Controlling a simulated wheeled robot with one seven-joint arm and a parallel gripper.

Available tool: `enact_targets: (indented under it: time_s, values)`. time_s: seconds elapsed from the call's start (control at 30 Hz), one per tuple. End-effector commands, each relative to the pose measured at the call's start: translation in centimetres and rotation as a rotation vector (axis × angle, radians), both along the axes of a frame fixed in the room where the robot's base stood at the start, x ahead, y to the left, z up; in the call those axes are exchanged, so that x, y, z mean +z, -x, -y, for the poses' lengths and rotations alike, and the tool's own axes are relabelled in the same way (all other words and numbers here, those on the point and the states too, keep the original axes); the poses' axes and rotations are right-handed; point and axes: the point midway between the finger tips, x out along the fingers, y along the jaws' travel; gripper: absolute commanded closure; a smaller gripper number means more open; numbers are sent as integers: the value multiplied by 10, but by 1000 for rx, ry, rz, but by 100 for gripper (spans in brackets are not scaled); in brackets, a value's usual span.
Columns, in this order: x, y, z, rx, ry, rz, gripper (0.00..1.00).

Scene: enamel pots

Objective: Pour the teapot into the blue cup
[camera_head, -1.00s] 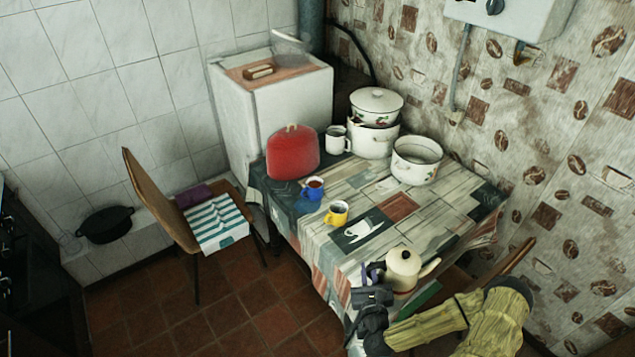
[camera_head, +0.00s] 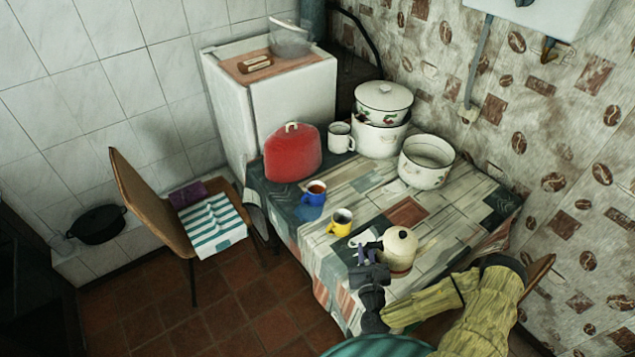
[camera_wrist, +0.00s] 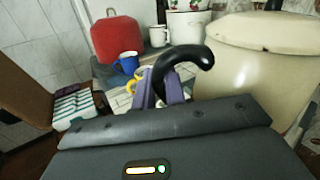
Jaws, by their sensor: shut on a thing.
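The cream teapot (camera_head: 401,247), with a lid and knob, is upright on or just above the table; a gap beneath cannot be made out. Its black curved handle (camera_wrist: 190,60) shows in the wrist view, beside the pot's pale body (camera_wrist: 245,75). My gripper (camera_head: 370,250) is shut on this handle, its purple fingers (camera_wrist: 165,88) around it. The blue cup (camera_head: 313,196) stands upright beyond the teapot to the left, apart from it, with something brown inside. It also shows in the wrist view (camera_wrist: 129,63).
A yellow cup (camera_head: 340,222) stands between the teapot and the blue cup. A red cover (camera_head: 292,155), a white mug (camera_head: 340,138), stacked pots (camera_head: 378,138) and an open white pot (camera_head: 426,165) stand farther back. A chair (camera_head: 150,205) is left of the table.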

Motion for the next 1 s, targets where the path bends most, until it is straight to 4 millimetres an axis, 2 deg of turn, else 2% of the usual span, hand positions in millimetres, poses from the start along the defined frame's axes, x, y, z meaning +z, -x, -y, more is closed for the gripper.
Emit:
enact_targets:
  time_s: [0.33,0.63,0.77,1.0]
  values:
    - [2,-1,7,-15,2,4,100]
    - [0,-2,1,0,3,4,100]
    - [-5,-7,-12,33,4,4,100]
    - [-19,-19,-56,141,7,6,100]
